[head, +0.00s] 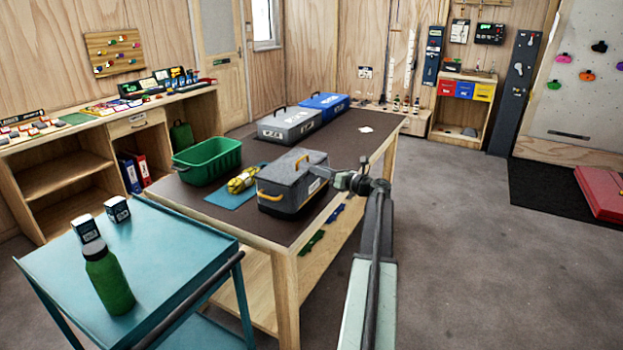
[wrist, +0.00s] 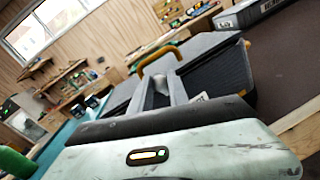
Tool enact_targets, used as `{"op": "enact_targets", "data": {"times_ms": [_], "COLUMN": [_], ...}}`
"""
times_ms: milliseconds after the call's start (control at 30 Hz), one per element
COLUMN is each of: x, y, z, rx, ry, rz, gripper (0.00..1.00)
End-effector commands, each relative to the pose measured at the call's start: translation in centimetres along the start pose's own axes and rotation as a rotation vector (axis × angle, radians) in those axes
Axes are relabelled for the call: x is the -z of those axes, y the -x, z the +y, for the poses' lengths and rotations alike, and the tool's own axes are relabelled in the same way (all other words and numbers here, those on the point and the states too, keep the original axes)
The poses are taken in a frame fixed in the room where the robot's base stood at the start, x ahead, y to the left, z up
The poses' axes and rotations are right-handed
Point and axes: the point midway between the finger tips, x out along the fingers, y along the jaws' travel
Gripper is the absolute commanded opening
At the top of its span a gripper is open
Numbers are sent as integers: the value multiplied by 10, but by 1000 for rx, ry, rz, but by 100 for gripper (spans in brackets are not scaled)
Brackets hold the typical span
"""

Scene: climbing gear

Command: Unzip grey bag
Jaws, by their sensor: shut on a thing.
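I cannot tell how far the zip is open.
A green crate (head: 208,161) and a yellow coil (head: 243,180) on a blue mat (head: 230,196) lie left of the bag. A grey case (head: 289,124) and a blue case (head: 325,103) stand behind. A teal cart (head: 165,255) with a green bottle (head: 108,279) stands front left.

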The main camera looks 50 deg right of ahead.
Motion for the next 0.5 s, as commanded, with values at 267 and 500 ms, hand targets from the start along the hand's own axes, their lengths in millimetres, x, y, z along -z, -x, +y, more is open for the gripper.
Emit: {"op": "enact_targets", "data": {"times_ms": [267,500], "x": [-22,-30], "y": [-13,-17], "z": [-69,-96], "rx": [0,0], "ry": [-2,-1], "rz": [-1,0], "gripper": [0,0]}}
